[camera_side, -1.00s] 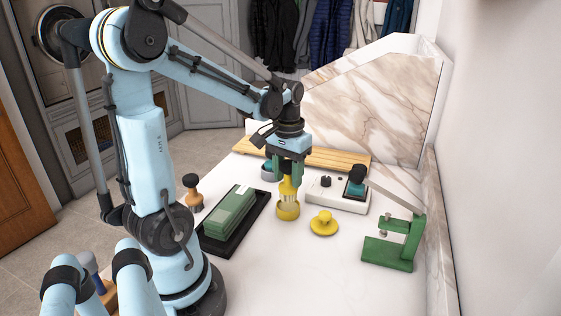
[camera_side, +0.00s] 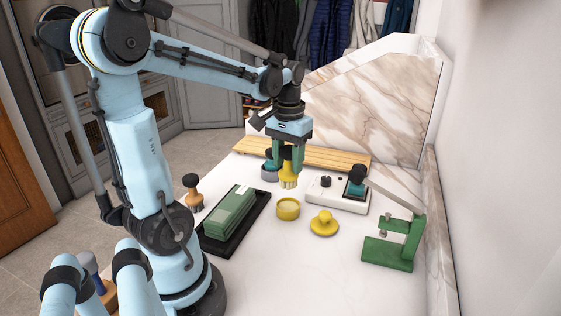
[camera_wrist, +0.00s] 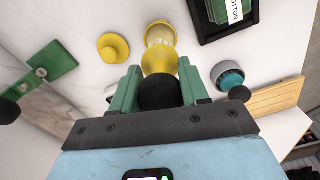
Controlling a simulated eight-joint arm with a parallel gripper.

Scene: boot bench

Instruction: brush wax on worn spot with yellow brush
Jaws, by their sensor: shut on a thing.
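My gripper (camera_side: 291,158) is shut on the yellow brush (camera_side: 288,172), a yellow body with pale bristles pointing down. It holds the brush in the air near the open round yellow tin (camera_side: 288,209), with the bristles apart from it. In the wrist view, the green fingers (camera_wrist: 158,90) sit on both sides of the brush's dark knob, and its yellow body (camera_wrist: 158,61) points toward the tin (camera_wrist: 160,33). The yellow lid (camera_side: 323,223) with a knob lies right of the tin; it also shows in the wrist view (camera_wrist: 113,47). I cannot make out a worn spot.
A black tray (camera_side: 210,245) with a green block (camera_side: 231,212) lies left of the tin. A teal-grey round item (camera_side: 269,172), white box (camera_side: 335,197), wooden board (camera_side: 335,158) and green stand (camera_side: 388,252) stand around the bench.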

